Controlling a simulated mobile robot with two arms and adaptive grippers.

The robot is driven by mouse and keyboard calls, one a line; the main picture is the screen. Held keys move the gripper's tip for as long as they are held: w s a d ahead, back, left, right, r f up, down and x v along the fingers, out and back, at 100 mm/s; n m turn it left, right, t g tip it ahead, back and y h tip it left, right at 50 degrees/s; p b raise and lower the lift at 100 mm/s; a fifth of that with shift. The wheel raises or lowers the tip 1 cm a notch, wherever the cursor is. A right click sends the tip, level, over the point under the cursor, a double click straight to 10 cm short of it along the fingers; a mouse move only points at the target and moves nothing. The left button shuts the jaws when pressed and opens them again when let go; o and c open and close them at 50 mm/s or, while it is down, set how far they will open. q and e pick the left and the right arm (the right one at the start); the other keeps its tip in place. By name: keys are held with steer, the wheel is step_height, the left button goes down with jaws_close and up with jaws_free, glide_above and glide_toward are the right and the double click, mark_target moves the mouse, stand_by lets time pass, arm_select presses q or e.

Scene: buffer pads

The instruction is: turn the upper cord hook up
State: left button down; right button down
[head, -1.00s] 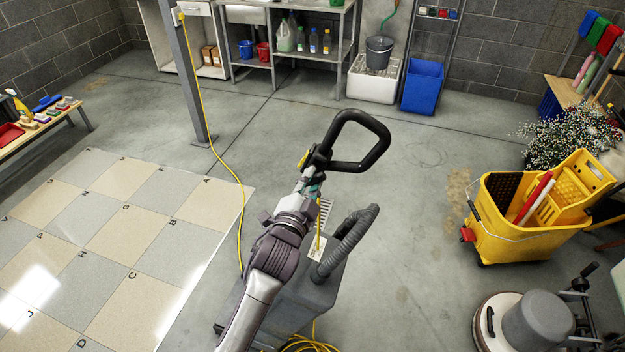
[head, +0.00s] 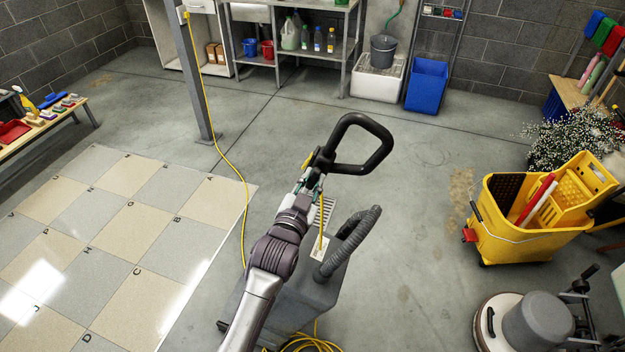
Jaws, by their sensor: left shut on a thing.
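A grey floor machine (head: 300,303) with a ribbed hose stands in the lower middle, partly behind my left arm. Its black loop handle (head: 386,150) rises above it. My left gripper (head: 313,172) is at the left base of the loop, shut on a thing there. A small yellow part shows beside it, and a yellow cord hangs just below. I take the held thing to be the upper cord hook, but the gripper and arm hide most of it, so its angle cannot be told. My right gripper is not in view.
A yellow mop bucket (head: 515,245) and a round floor polisher (head: 535,322) stand at the right. A yellow cord (head: 243,188) runs from the post (head: 190,75) across the floor. Lettered tiles (head: 110,220) lie at the left. Open floor lies behind the handle.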

arm_select(q)
steer(key=shift+f, duration=0.15)
steer(key=c, duration=1)
jaws_free()
steer(key=shift+c, duration=0.2)
steer(key=v, duration=1.2)
